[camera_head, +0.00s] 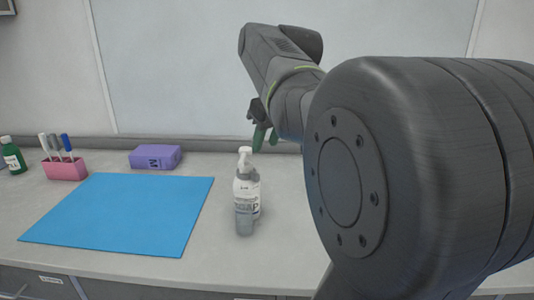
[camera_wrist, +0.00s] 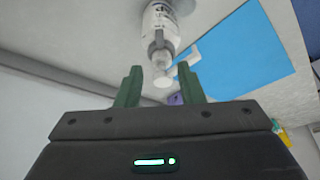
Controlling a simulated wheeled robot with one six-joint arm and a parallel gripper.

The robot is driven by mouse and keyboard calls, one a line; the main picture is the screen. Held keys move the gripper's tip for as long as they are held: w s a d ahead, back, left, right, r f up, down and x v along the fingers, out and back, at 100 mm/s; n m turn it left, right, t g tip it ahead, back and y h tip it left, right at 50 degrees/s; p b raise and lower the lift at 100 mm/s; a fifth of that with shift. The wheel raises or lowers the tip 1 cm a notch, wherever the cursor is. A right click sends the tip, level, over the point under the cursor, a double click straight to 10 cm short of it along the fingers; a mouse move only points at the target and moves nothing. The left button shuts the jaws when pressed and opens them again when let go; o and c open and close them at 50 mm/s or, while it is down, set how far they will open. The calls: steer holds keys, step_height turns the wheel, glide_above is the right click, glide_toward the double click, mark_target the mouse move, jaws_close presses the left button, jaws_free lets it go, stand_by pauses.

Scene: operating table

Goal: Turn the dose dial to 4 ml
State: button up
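A white dispenser bottle (camera_head: 255,197) with dark label print stands upright on the counter. It has a white spout top (camera_head: 245,158) and a grey translucent part (camera_head: 244,220) at its front. My gripper (camera_head: 261,138) is above and behind the bottle in the head view. In the wrist view my gripper (camera_wrist: 160,69) is open, with nothing held. I cannot make out the dial's marks or setting.
A blue mat (camera_head: 125,213) lies left of the bottle. A purple box (camera_head: 155,157), a pink holder (camera_head: 65,168) with pens and a green bottle (camera_head: 13,157) stand along the back left. A wall rises behind the counter. My arm hides the right side.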

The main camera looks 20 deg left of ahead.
mark_target(255, 173)
steer(key=shift+v, duration=1.65)
steer(key=shift+f, duration=0.1)
steer(key=b+x, duration=0.1)
steer(key=x, duration=1.3)
steer(key=shift+f+b, duration=0.15)
steer(key=shift+b, duration=0.2)
steer(key=shift+w+d+r+n, duration=0.1)
steer(key=shift+d+r+n, duration=0.1)
steer(key=shift+n, duration=0.3)
steer(key=shift+a+r, duration=0.1)
steer(key=shift+r, duration=0.05)
